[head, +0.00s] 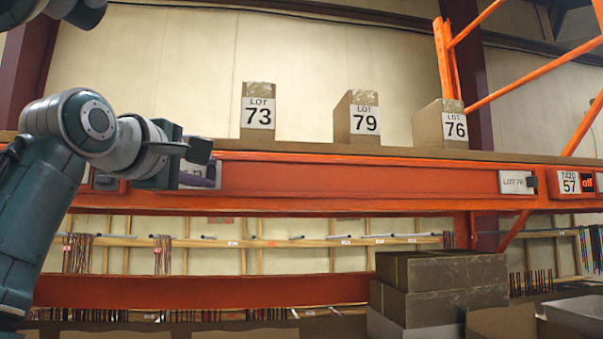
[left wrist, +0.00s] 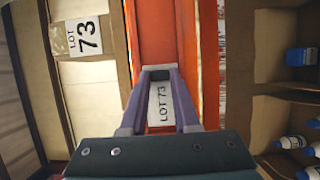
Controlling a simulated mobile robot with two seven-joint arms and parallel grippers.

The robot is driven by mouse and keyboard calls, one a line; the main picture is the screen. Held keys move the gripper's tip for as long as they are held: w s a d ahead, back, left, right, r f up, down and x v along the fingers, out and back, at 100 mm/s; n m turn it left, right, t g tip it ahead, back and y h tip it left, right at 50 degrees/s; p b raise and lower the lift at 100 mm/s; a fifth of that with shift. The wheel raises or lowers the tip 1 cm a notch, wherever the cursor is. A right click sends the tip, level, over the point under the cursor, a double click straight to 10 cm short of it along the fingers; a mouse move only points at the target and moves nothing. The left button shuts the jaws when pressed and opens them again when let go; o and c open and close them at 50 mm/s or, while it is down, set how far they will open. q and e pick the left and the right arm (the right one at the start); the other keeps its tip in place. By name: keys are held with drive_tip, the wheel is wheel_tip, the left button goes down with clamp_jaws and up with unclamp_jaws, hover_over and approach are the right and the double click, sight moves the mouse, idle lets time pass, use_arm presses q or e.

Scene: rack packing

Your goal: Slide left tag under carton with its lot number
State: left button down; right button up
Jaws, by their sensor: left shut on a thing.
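The left tag, a white plate reading LOT 73 (left wrist: 160,108), lies against the orange beam (head: 340,182) between the purple fingers of my left gripper (left wrist: 160,75), which is shut on it. In the head view the left gripper (head: 208,176) is at the beam's left part and covers most of the tag. The carton marked LOT 73 (head: 259,88) stands on the shelf above, to the right of the gripper. It also shows in the left wrist view, its label (left wrist: 84,37) at upper left. My right gripper is not in view.
Cartons LOT 79 (head: 357,112) and LOT 76 (head: 440,120) stand farther right on the shelf. A second tag, LOT 76 (head: 515,182), is on the beam at right, beside a 57 sign (head: 568,183). The beam between the tags is clear. Stacked boxes (head: 440,270) stand below.

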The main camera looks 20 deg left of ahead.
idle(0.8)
use_arm(q)
drive_tip(key=w+d, duration=0.1)
drive_tip(key=d, duration=0.1)
drive_tip(key=w+d, duration=0.2)
drive_tip(key=d, duration=0.1)
drive_tip(key=w+d, duration=0.2)
drive_tip(key=d, duration=0.1)
drive_tip(key=shift+w+d+p, duration=0.1)
drive_tip(key=shift+d+p, duration=0.15)
drive_tip(key=shift+p, duration=0.05)
drive_tip(key=shift+w+d, duration=0.15)
drive_tip(key=shift+d, duration=0.05)
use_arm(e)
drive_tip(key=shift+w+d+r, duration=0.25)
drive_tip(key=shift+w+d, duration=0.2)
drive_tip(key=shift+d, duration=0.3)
use_arm(q)
drive_tip(key=c, duration=0.6)
unclamp_jaws()
drive_tip(key=shift+c, duration=0.2)
drive_tip(key=s+d+p, duration=0.1)
drive_tip(key=s, duration=0.9)
drive_tip(key=shift+d, duration=0.25)
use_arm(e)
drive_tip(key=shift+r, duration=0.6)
use_arm(q)
drive_tip(key=shift+f, duration=0.1)
